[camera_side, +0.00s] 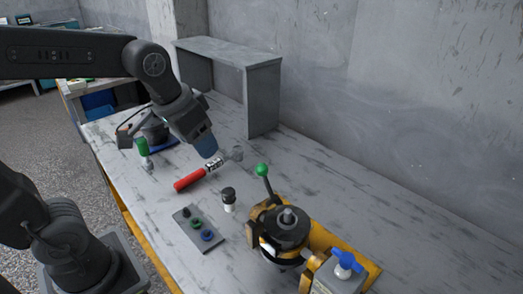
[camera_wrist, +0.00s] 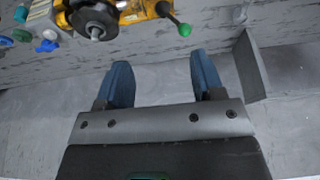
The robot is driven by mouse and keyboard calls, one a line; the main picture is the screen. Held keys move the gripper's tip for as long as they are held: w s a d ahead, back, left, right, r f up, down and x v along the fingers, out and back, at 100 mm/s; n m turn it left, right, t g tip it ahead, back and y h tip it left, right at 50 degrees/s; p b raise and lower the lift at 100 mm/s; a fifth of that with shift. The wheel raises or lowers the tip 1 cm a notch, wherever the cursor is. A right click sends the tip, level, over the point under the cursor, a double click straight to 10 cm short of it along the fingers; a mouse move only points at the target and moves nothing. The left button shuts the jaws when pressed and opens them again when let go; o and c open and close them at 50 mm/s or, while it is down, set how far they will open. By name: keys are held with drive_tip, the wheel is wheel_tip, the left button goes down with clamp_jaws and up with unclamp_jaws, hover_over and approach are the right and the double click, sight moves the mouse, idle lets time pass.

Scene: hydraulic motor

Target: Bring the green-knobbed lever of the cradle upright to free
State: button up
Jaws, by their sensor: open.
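The green-knobbed lever (camera_side: 267,183) rises from the left side of the yellow cradle (camera_side: 326,239), leaning a little left in the side view. Its green knob also shows in the wrist view (camera_wrist: 185,30), beyond the fingertips. A dark round motor (camera_side: 284,228) sits in the cradle. My gripper (camera_side: 207,148) is open and empty, with blue fingers that also show in the wrist view (camera_wrist: 161,67). It is above the table, left of and apart from the lever. The lever's foot is partly hidden by the motor and cradle in the side view.
A red-handled tool (camera_side: 190,180) lies below my gripper. A grey shelf (camera_side: 263,98) stands at the wall. A blue-handled valve (camera_side: 344,259) is front right.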

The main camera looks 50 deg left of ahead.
drive_tip(key=w+a+f+g, duration=0.1)
drive_tip(key=w+f, duration=0.1)
drive_tip(key=w, duration=0.4)
drive_tip(key=w+a+f+g, duration=0.1)
drive_tip(key=w+a+f, duration=0.1)
drive_tip(key=w, duration=0.5)
drive_tip(key=g, duration=0.2)
hover_over(262, 164)
drive_tip(key=f, duration=0.8)
drive_tip(key=shift+s+f, duration=0.2)
drive_tip(key=shift+f, duration=0.2)
drive_tip(key=shift+w+f, duration=0.2)
drive_tip(key=shift+f, duration=4.6)
drive_tip(key=shift+c, duration=0.3)
drive_tip(key=c, duration=0.5)
drive_tip(key=shift+r, duration=0.1)
